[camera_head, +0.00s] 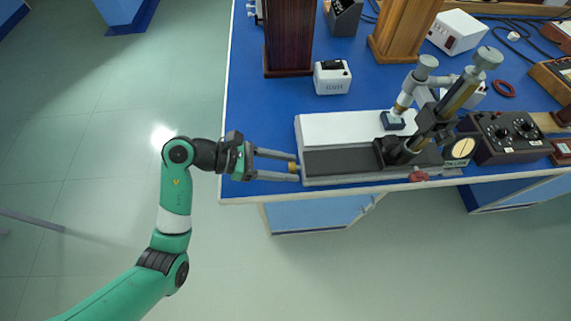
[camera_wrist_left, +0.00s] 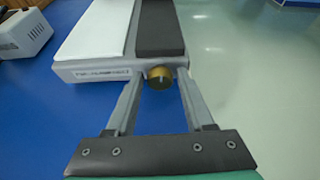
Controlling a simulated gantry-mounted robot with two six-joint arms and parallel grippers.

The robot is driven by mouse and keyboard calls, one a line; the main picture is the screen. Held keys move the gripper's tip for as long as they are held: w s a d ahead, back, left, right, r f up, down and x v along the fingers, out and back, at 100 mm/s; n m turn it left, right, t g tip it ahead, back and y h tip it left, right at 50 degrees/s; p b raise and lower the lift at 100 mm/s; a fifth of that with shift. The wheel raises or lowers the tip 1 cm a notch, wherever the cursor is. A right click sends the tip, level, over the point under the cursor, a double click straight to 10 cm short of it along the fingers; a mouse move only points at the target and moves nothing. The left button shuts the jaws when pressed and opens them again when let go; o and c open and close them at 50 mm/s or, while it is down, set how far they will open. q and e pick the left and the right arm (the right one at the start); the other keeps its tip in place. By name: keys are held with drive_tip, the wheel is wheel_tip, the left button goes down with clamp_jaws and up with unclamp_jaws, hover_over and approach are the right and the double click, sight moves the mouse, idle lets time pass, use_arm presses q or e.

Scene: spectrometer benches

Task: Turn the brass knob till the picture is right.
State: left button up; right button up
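The brass knob (camera_head: 293,167) sticks out of the left end of a long white and black instrument bed (camera_head: 345,129). In the left wrist view the round knob (camera_wrist_left: 159,77) sits on the bed's near end face. My left gripper (camera_head: 297,167) reaches in from the left, with one finger on either side of the knob. A microscope-like tube (camera_head: 455,100) stands tilted on the bed's right part. My right gripper is in neither view.
A small white box (camera_head: 332,77) stands behind the bed, near a dark wooden post (camera_head: 288,38). A black control box with dials (camera_head: 505,136) is to the right. The blue bench's left edge (camera_head: 223,130) is close under my left gripper. Open floor lies left and front.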

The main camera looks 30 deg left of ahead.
use_arm(q)
clamp_jaws()
drive_tip(key=shift+r+n+p, duration=0.3)
drive_tip(key=shift+n+p, duration=0.1)
drive_tip(key=shift+p, duration=0.65)
drive_tip(key=shift+f+h, duration=0.15)
drive_tip(key=shift+h, duration=0.15)
drive_tip(key=shift+f, duration=0.1)
drive_tip(key=shift+o, duration=1.7)
unclamp_jaws()
drive_tip(key=p+v, duration=0.3)
drive_tip(key=v, duration=0.8)
drive_tip(key=shift+a+r, duration=0.2)
drive_tip(key=shift+a, duration=0.15)
drive_tip(key=shift+d, duration=0.1)
